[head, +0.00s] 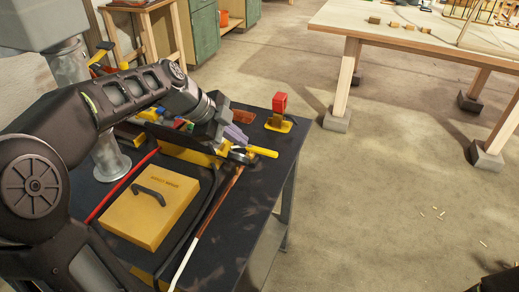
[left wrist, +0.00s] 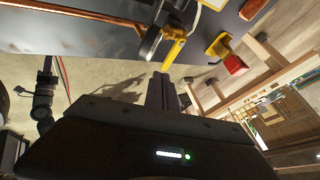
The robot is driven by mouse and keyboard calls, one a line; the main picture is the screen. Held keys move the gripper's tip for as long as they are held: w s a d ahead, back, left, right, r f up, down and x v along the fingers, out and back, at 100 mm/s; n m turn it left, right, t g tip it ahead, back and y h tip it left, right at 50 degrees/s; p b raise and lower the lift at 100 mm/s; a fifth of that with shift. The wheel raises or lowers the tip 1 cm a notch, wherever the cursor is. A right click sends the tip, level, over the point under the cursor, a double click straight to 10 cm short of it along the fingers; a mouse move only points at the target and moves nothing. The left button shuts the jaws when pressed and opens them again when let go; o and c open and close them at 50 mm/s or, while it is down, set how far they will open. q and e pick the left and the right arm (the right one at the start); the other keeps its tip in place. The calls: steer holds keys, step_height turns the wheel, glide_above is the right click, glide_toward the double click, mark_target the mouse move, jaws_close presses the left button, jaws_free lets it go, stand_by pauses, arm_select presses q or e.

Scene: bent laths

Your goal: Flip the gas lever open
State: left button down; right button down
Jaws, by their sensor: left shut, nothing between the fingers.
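The gas lever looks to be the yellow handle (head: 262,152) on a grey metal fitting near the right edge of the dark bench. It also shows in the left wrist view (left wrist: 173,50), with the round metal fitting (left wrist: 151,42) beside it. My left gripper (head: 238,134) is shut and empty, just behind the yellow handle in the head view. In the left wrist view its fingers (left wrist: 160,88) point toward the handle. I cannot tell whether they touch it. My right gripper does not show.
A yellow box (head: 150,212) with a black handle sits on the dark bench. A red-topped yellow piece (head: 280,105) stands behind the lever. A wooden table (head: 420,32) stands at the back right, with open floor between.

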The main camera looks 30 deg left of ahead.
mark_target(262, 151)
arm_select(q)
steer(key=p+x, duration=0.1)
steer(key=x, duration=0.9)
steer(key=shift+p, duration=0.3)
steer(key=shift+w+f, duration=0.1)
